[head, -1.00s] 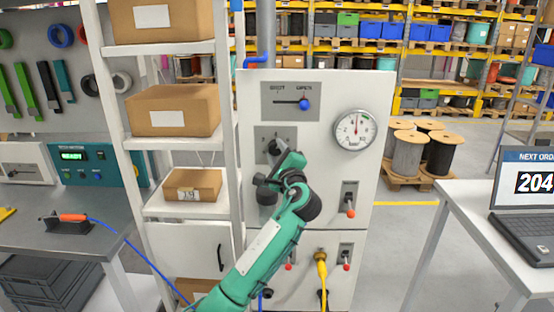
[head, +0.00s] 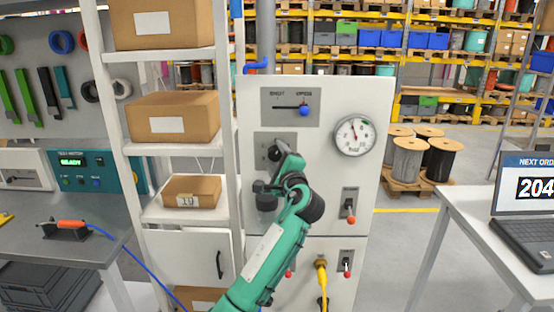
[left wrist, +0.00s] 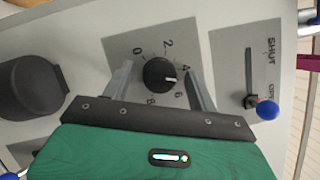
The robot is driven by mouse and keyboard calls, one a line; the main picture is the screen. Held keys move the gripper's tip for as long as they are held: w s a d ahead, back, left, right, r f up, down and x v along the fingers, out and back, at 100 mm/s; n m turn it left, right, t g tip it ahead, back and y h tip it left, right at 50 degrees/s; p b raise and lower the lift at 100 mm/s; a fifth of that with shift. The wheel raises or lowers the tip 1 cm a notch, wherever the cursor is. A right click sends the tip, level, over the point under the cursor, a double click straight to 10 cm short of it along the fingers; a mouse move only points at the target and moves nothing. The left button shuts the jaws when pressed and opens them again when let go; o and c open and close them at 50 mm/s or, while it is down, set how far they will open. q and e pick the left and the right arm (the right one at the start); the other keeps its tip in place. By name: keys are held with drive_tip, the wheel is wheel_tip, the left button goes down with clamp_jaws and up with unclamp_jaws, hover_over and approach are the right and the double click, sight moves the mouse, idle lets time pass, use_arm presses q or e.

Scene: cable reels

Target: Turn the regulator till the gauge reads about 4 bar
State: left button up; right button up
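The regulator is a round black knob (left wrist: 156,72) on a grey plate with a scale from 0 to 8. Its white mark points between 4 and 6. My left gripper (left wrist: 160,66) is open, with one finger on each side of the knob and gaps showing. In the head view my left gripper (head: 278,158) covers much of the regulator plate (head: 265,138). The round gauge (head: 355,135) is on the same white panel, to the right. Its red needle points up and slightly left; its figures are too small to read surely. My right gripper is not in view.
A slide lever with a blue ball (head: 303,111) sits above, at its OPEN end. A red-tipped switch (head: 350,212) is below the gauge. A shelf with boxes (head: 172,117) stands close on the left. A laptop table (head: 470,215) is on the right.

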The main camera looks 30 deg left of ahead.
use_arm(q)
drive_tip(key=shift+s+d+f, duration=0.15)
drive_tip(key=shift+d, duration=0.1)
drive_tip(key=b+v, duration=0.5)
drive_tip(key=v, duration=0.8)
drive_tip(key=shift+f, duration=0.1)
